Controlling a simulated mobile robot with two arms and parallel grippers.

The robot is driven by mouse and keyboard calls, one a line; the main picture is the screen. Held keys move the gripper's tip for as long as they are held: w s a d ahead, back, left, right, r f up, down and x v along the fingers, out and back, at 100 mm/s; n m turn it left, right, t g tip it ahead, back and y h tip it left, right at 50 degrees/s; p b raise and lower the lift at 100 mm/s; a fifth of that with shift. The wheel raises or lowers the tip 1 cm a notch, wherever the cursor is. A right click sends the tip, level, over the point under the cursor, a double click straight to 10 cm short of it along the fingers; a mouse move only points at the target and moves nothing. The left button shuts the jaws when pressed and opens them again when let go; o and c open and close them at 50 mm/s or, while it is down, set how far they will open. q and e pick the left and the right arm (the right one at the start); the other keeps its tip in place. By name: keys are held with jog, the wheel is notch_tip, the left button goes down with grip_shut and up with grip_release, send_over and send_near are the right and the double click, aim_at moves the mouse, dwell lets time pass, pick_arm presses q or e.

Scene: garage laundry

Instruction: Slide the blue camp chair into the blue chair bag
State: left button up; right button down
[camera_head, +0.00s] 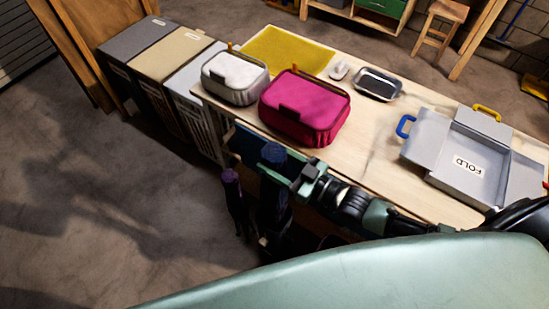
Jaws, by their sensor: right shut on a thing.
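A tall, narrow blue bundle, which looks like the folded blue camp chair (273,153), stands roughly upright in front of the table's near edge. My right gripper (291,184) reaches in from the right and is shut on it just below its rounded top. Its lower part is in dark shadow, and I cannot tell where it ends. I cannot make out the blue chair bag as a separate thing. My left gripper is not in view.
A purple-topped bundle (231,176) stands close left of the blue one. Hampers (150,60) stand left. Floor (110,200) at left is clear.

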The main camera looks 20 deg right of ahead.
notch_tip(320, 180, down, 27)
jog(key=b, duration=2.4)
jog(key=shift+f+b, duration=0.2)
jog(key=shift+b, duration=0.2)
dwell(0.5)
jog(key=shift+w+f, duration=0.1)
jog(key=shift+f, duration=0.05)
dwell(0.3)
